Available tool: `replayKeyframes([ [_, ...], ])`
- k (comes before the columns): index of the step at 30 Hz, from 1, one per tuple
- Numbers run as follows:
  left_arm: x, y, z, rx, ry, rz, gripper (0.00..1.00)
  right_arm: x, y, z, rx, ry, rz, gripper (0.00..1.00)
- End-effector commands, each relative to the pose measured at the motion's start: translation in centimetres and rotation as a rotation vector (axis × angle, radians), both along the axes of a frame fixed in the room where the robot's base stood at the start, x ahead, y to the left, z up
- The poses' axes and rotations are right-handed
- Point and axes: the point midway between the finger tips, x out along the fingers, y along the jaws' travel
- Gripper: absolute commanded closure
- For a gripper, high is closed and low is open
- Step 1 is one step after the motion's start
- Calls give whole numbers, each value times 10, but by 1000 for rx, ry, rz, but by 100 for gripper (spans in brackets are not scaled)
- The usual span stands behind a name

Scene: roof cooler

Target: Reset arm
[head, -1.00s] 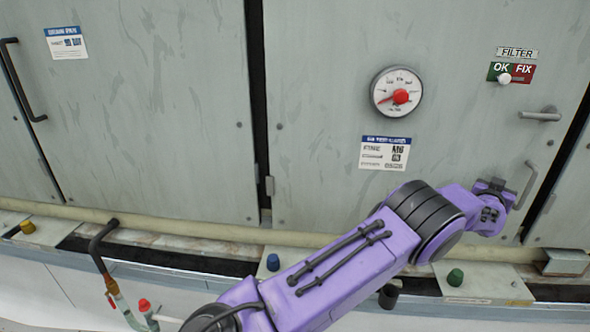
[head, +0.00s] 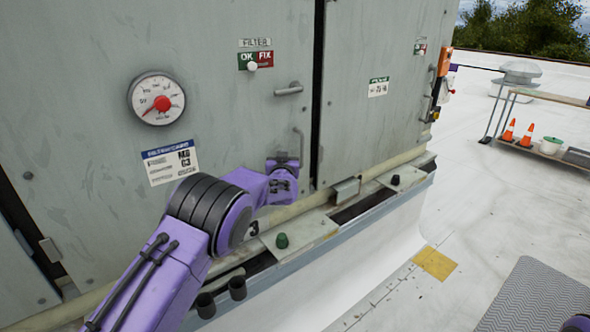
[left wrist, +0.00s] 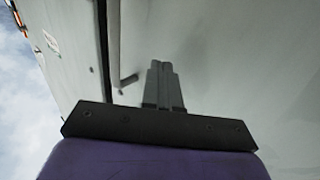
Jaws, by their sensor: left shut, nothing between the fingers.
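My left arm comes up from the lower left in the head view. Its gripper (head: 283,164) is just below and left of the vertical door handle (head: 299,143), in front of the grey cabinet door (head: 225,110). The left wrist view shows its fingers (left wrist: 163,80) pressed together with nothing between them. I cannot tell whether the gripper touches the door or the handle. My right gripper is out of view.
A gauge (head: 157,98), a filter OK/FIX sign (head: 255,61) and a lever (head: 288,90) are on the door. A ledge with a green knob (head: 282,240) runs below. Free roof lies right, with a mat (head: 535,295) and a bench (head: 550,97) with cones.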

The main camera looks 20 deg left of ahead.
Motion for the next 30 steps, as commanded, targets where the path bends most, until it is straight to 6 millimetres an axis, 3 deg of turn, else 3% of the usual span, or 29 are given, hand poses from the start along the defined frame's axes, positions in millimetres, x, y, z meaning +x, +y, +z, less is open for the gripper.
replayKeyframes([
  [1,-5,-18,5,5,7,-10,100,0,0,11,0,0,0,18],
  [3,-17,-36,-6,5,7,-10,100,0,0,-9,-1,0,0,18],
  [9,-42,-84,-7,4,10,-17,100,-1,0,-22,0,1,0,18],
  [14,-53,-101,-6,3,13,-16,100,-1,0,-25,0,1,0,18],
  [21,-56,-102,-4,-56,-26,-11,100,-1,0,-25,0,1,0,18],
  [23,-73,-93,-32,-99,-17,-5,100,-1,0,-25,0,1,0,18],
  [26,-112,-71,-100,-157,69,14,100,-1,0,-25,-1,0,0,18],
  [30,-188,-49,-203,-240,243,48,100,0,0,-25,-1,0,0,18],
])
